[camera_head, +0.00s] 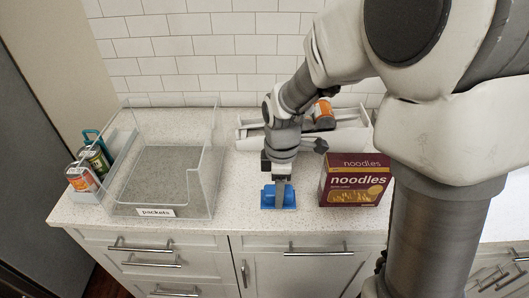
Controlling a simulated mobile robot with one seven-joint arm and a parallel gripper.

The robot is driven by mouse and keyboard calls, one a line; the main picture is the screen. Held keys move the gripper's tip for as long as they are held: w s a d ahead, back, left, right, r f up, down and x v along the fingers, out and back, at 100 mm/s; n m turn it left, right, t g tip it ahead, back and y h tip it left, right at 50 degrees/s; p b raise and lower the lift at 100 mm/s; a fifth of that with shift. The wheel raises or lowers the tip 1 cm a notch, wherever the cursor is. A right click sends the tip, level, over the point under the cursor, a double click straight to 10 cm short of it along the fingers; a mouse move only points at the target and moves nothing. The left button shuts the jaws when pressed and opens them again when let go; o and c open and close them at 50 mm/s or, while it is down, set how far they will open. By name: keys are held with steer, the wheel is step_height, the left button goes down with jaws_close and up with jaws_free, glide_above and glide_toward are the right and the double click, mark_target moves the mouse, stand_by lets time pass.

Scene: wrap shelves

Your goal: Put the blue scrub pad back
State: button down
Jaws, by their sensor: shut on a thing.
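The blue scrub pad (269,198) is on or just above the speckled counter in the middle, between a clear bin and a noodles box. My gripper (279,193) points down from above and is shut on the pad. Its fingers hide part of the pad. I cannot tell whether the pad still touches the counter.
A clear open-front bin (208,192) labelled "packets" stands left, with cans (82,179) in a holder beyond it. The noodles box (355,182) stands close on the right. A white tray (350,137) with an orange-labelled jar (323,113) is behind my arm.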

mark_target(267, 184)
steer(key=w+a+f, duration=0.1)
steer(key=w+f, duration=0.1)
steer(key=w, duration=0.1)
steer(key=w+a+f, duration=0.1)
steer(key=shift+w+a+f, duration=0.15)
steer(key=shift+w+a, duration=0.2)
steer(key=shift+w+f, duration=0.1)
steer(key=shift+f, duration=1.95)
steer(key=shift+f, duration=0.25)
steer(key=shift+c, duration=1.7)
jaws_free()
steer(key=shift+r, duration=0.2)
